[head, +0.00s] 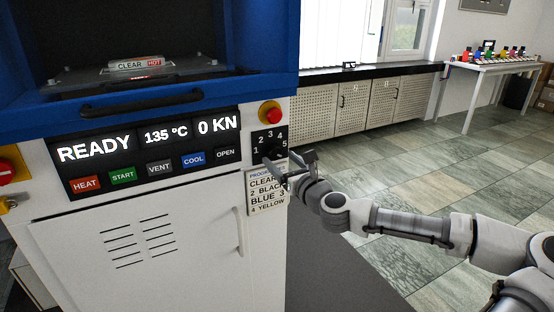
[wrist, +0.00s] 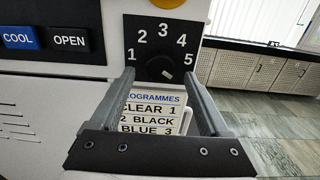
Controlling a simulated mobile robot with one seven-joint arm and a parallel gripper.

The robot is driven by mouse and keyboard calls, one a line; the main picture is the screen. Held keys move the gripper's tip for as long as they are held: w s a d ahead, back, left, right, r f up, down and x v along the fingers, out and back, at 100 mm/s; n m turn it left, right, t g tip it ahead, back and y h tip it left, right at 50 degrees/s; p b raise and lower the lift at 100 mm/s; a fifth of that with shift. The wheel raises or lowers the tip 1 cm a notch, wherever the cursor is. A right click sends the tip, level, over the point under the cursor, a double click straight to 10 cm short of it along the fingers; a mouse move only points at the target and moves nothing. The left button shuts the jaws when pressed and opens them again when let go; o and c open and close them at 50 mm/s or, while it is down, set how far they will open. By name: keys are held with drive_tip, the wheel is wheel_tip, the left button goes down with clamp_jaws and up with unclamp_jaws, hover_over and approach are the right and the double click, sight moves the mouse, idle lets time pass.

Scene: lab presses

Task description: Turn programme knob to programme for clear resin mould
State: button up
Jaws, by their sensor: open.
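The programme knob (wrist: 158,68) is a black dial on a black plate numbered 1 to 5 in the wrist view. A small white mark shows at its lower right; which number it points to is unclear. The plate (head: 268,136) is on the press front in the head view, with the knob partly hidden by my gripper (head: 284,161). My gripper (wrist: 159,76) is open, its fingertips left and right of the knob, apparently not gripping it. The programme card (wrist: 155,108) below reads CLEAR 1, 2 BLACK, BLUE 3. A mould labelled CLEAR (head: 136,64) lies in the press.
The display (head: 145,140) reads READY, 135 °C, 0 KN, above HEAT, START, VENT, COOL and OPEN buttons. A red emergency knob (head: 270,112) is just above the dial plate. HOT is marked by the mould. Open floor (head: 400,180) lies to the right.

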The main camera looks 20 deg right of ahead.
sight(276, 155)
drive_tip(key=shift+w, duration=1.5)
drive_tip(key=shift+a, duration=0.1)
clamp_jaws()
